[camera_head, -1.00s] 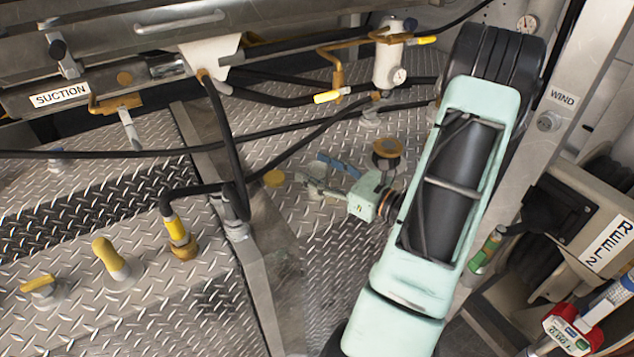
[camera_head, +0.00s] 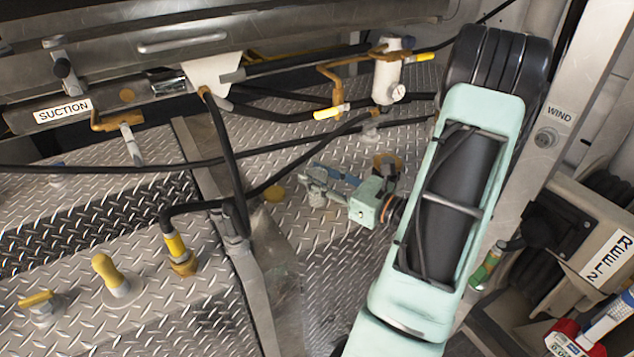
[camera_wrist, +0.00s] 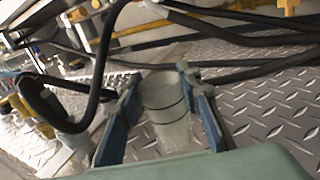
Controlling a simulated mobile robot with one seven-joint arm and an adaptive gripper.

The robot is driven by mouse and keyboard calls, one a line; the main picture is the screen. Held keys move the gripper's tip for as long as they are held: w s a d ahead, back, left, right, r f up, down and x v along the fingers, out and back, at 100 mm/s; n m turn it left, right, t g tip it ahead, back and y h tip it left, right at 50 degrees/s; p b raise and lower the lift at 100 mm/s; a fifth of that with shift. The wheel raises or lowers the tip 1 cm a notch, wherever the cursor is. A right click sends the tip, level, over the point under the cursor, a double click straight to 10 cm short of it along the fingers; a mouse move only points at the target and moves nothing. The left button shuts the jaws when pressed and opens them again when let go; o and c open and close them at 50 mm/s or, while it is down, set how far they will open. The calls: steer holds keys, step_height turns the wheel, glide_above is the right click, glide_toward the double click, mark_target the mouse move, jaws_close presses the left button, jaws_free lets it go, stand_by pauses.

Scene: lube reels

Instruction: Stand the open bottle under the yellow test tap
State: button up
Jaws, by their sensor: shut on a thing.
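My gripper (camera_head: 328,183) is low over the diamond-plate deck, in the middle of the head view. It is shut on a clear, whitish bottle (camera_wrist: 170,118), which stands roughly upright between the two blue fingers in the wrist view. The bottle looks small and pale in the head view (camera_head: 317,196). I cannot tell whether its base touches the deck. A tap with a yellow handle (camera_head: 331,112) hangs from a brass pipe beside a white cylinder, above and behind the gripper. The bottle is apart from this tap, nearer to me.
Black hoses (camera_head: 290,135) cross behind the gripper, and one drops beside a steel post (camera_head: 225,205) to its left. A yellow cap (camera_head: 274,194) is on the deck just left of the bottle. Yellow-handled valves stand at lower left. A reel housing (camera_head: 590,225) is at right.

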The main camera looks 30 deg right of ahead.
steer(key=s+a+r+p, duration=0.5)
steer(key=s+r, duration=0.5)
steer(key=s, duration=0.2)
steer(key=shift+s+p, duration=0.4)
steer(key=shift+p, duration=0.45)
steer(key=shift+s, duration=0.1)
steer(key=shift+f, duration=0.1)
